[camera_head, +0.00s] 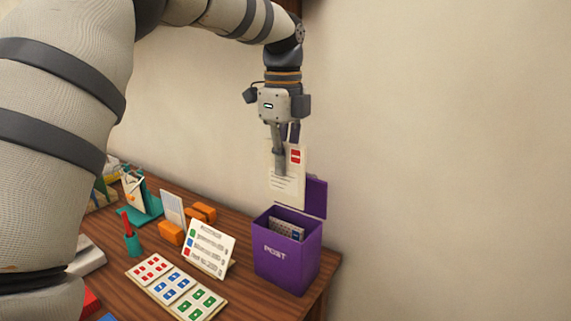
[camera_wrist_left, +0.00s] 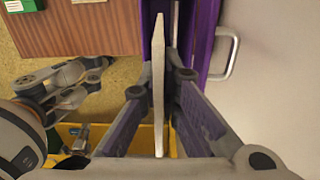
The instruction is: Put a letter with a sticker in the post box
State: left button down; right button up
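My left gripper (camera_head: 281,165) is shut on a white letter (camera_head: 292,189) with printed lines and a red sticker (camera_head: 295,156) near its top. The letter hangs upright. In the left wrist view the letter (camera_wrist_left: 159,75) is edge-on between the two fingers (camera_wrist_left: 160,105). The purple post box (camera_head: 286,262) stands at the table's right end with its lid (camera_head: 316,197) raised. Some paper (camera_head: 287,229) shows inside its opening. The letter is above and behind the front of the box. In the wrist view, grey jointed parts of mine show at left; their grip is unclear.
The wall is close behind the box.

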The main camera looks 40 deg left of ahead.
aim_at(283, 203)
pick_arm(q)
jog(key=shift+s+r, duration=0.1)
jog(key=shift+s, duration=0.05)
jog(key=shift+f, duration=4.55)
jog(key=c, duration=1.7)
grip_release()
jog(key=shift+r, duration=3.05)
